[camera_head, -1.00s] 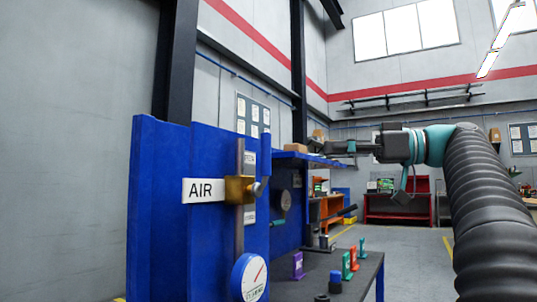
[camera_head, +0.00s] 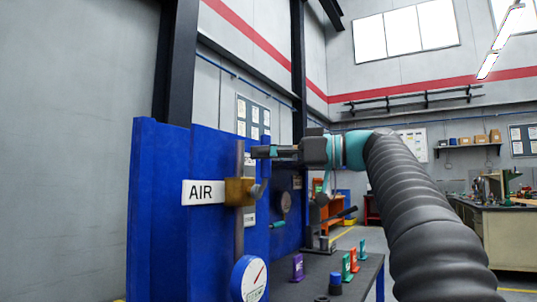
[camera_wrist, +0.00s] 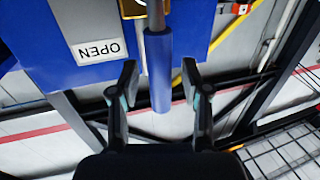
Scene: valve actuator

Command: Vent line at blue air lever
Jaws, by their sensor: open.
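The brass air valve (camera_head: 240,191) sits on a grey vertical pipe in front of the blue panel (camera_head: 160,230), beside the white AIR label (camera_head: 203,191). The blue lever sleeve (camera_wrist: 158,65) shows in the wrist view, pointing down the picture from the valve body (camera_wrist: 132,8). My gripper (camera_wrist: 160,78) is open, with one finger on each side of the sleeve and a visible gap on both sides. How deep the sleeve sits between the fingers I cannot tell. In the head view my gripper (camera_head: 261,152) is just above and right of the valve.
A round gauge (camera_head: 249,279) hangs on the pipe below the valve. A dark table (camera_head: 318,275) with several coloured tagged pieces stands at the lower right. The floor farther right is open.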

